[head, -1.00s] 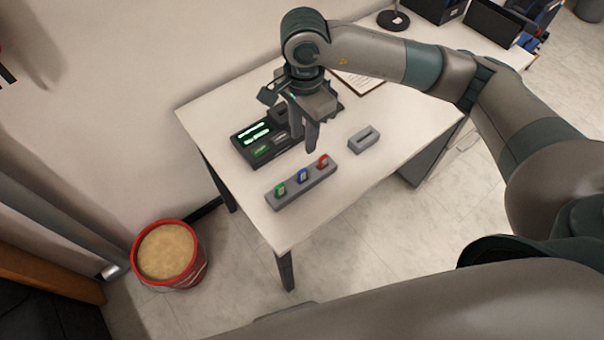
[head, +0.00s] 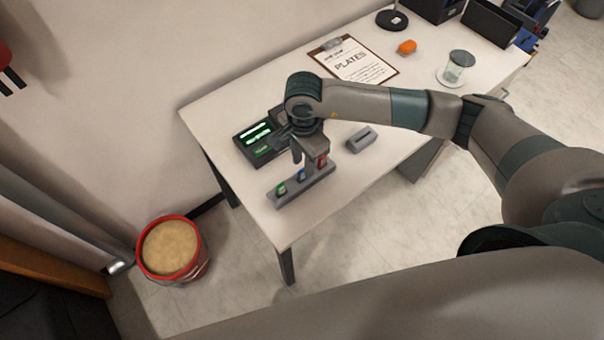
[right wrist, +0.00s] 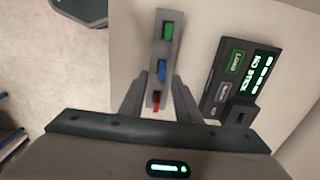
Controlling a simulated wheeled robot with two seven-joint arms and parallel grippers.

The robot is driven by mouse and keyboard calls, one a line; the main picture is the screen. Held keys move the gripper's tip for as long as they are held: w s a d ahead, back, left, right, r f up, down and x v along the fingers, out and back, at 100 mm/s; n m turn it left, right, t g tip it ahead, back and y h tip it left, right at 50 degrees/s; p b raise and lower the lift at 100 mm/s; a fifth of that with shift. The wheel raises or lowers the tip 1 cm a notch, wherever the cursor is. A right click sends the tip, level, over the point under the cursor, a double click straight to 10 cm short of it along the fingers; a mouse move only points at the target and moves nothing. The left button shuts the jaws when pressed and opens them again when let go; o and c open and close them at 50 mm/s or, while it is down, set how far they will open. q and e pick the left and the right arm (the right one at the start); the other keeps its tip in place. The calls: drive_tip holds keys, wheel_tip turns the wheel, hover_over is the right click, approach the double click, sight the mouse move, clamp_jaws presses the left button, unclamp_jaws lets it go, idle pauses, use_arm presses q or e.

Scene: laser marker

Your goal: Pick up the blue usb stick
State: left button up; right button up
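The blue usb stick (head: 301,175) stands in a grey holder bar (head: 292,197), between a green stick (head: 282,188) and a red stick (head: 322,161). My right gripper (head: 303,166) is directly above the holder, pointing down. In the right wrist view the right gripper (right wrist: 160,79) is open, with one finger on each side of the bar. The blue stick (right wrist: 162,70) lies in line with the gap, near the fingertips. I cannot tell whether the fingers touch anything. My left gripper is not in view.
A dark marking device (head: 256,152) with green displays stands close behind the holder. A small grey slotted block (head: 361,138) lies to the right. A clipboard (head: 355,64), an orange object (head: 407,47) and a glass (head: 456,68) are farther back. A red bucket (head: 171,250) stands on the floor.

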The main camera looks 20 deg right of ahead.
sight(302, 170)
drive_tip(key=shift+a+f+p, duration=0.1)
drive_tip(key=shift+f+p, duration=0.65)
drive_tip(key=shift+p, duration=0.15)
wheel_tip(302, 170, down, 2)
drive_tip(key=shift+f+p, duration=0.1)
drive_tip(key=shift+p, duration=0.45)
drive_tip(key=shift+w+f, duration=0.1)
drive_tip(key=shift+f, duration=0.65)
drive_tip(key=shift+c, duration=0.3)
clamp_jaws()
